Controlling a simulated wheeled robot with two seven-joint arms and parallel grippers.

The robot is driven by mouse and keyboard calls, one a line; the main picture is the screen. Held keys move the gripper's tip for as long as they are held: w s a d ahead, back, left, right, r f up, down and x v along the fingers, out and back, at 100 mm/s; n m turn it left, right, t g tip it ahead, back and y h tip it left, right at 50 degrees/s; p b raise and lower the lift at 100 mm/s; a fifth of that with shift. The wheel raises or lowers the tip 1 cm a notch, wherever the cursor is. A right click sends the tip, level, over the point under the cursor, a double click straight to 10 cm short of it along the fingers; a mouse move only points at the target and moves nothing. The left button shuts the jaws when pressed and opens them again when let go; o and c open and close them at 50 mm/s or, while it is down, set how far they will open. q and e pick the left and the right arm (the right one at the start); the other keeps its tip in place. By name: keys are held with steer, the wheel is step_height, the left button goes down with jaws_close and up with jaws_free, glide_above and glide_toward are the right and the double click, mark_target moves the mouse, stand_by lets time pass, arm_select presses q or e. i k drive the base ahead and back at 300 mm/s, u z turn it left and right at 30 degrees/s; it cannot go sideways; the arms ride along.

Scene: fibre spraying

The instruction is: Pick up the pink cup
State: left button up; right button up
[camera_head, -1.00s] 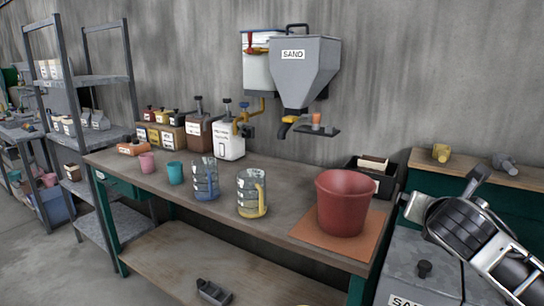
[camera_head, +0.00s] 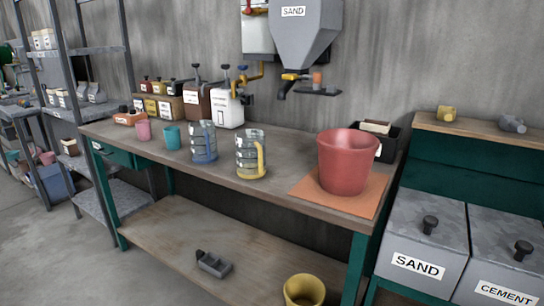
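The pink cup (camera_head: 143,130) stands upright on the workbench (camera_head: 270,183), toward its left end. A teal cup (camera_head: 170,138) stands just to its right. The pink cup looks unobstructed from the front. Neither of my grippers is in the head view now.
Labelled containers (camera_head: 198,104) line the back. A metal shelf (camera_head: 98,107) stands close on the left. Floor in front is clear.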

mark_target(144, 127)
steer(key=u, duration=0.45)
steer(key=i, duration=0.5)
steer(key=u, duration=1.05)
steer(key=i, duration=1.1)
steer(key=u, duration=0.15)
